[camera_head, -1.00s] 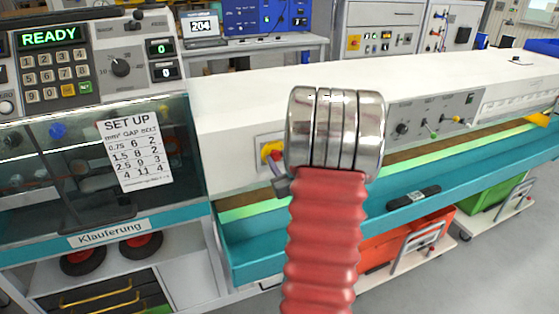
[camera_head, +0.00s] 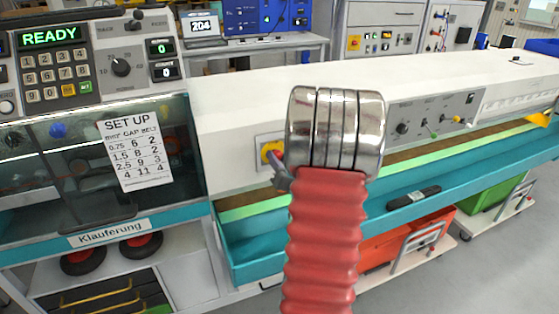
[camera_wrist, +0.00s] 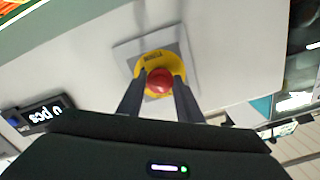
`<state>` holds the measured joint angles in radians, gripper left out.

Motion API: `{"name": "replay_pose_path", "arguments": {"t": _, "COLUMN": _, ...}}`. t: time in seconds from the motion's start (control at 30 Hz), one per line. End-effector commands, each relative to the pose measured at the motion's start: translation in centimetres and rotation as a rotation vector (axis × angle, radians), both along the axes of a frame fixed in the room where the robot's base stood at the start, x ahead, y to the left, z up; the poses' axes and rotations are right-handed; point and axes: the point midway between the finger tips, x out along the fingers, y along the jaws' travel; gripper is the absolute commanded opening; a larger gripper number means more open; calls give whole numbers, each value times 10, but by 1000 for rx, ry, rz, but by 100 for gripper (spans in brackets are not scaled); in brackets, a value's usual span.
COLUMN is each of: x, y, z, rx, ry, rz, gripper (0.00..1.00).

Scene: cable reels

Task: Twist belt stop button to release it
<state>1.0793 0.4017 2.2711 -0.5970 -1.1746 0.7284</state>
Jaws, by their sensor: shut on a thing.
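The belt stop button (camera_wrist: 160,82) is a red knob on a round yellow base on a grey plate, seen in the middle of the wrist view. In the head view its yellow base (camera_head: 267,150) shows on the white machine front, with the red knob mostly hidden. My gripper (camera_wrist: 159,76) has one dark finger on each side of the red knob and is shut on it. In the head view only a small grey part of my gripper (camera_head: 280,177) shows beside the button; my red and silver arm hides the rest.
A panel of switches and knobs (camera_head: 432,120) is to the right on the white housing. A control unit with a READY display (camera_head: 50,35) stands at the left.

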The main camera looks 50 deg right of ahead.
Motion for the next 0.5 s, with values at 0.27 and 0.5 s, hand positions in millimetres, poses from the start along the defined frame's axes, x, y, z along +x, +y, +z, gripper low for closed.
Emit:
{"name": "replay_pose_path", "arguments": {"t": 0.27, "x": -2, "y": -1, "z": -1, "rx": 21, "ry": -10, "rz": -6, "gripper": 10}}
{"name": "replay_pose_path", "arguments": {"t": 0.5, "x": -2, "y": -2, "z": -1, "rx": 20, "ry": -10, "rz": -6, "gripper": 35}}
